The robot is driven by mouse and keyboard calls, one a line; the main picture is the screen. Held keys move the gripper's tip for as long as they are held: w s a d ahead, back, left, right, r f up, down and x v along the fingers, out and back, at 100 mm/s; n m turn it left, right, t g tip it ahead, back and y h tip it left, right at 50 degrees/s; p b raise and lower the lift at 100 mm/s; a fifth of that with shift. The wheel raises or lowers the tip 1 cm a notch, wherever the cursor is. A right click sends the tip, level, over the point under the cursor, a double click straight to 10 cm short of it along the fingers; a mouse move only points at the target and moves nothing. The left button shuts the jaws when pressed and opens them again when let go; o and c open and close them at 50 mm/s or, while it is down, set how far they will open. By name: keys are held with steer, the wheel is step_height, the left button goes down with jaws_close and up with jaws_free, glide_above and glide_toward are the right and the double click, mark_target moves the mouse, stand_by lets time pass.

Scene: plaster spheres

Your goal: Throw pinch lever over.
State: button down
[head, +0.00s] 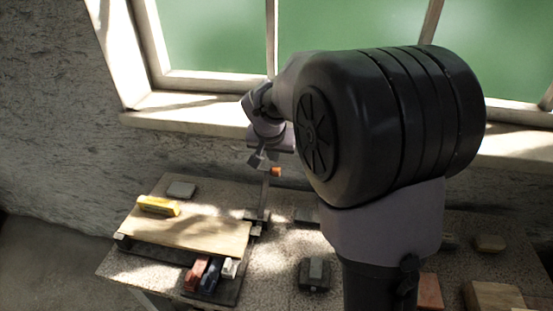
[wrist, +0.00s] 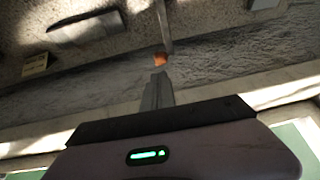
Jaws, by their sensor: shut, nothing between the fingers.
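The lever (head: 265,196) stands nearly upright on the table, with a dark base at its foot and an orange tip (head: 276,171) at its upper end. In the wrist view the lever's grey shaft (wrist: 164,28) comes down from the top edge to the orange tip (wrist: 160,60). My gripper (head: 257,161) is shut and empty, close to the lever's upper end. In the wrist view its fingertips (wrist: 158,76) lie just below the orange tip; I cannot tell whether they touch it.
A wooden board (head: 190,232) with a yellow block (head: 158,206) lies at the left of the table. Several small coloured blocks (head: 209,275) sit in front of it. A grey block on a dark base (head: 315,273) stands front centre. The wall and window sill (head: 190,112) are behind.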

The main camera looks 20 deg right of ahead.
mark_target(276, 170)
steer(key=b+x, duration=0.3)
steer(key=x, duration=0.7)
steer(key=shift+f, duration=0.2)
steer(key=shift+w+d+f, duration=0.15)
steer(key=shift+w+f, duration=0.15)
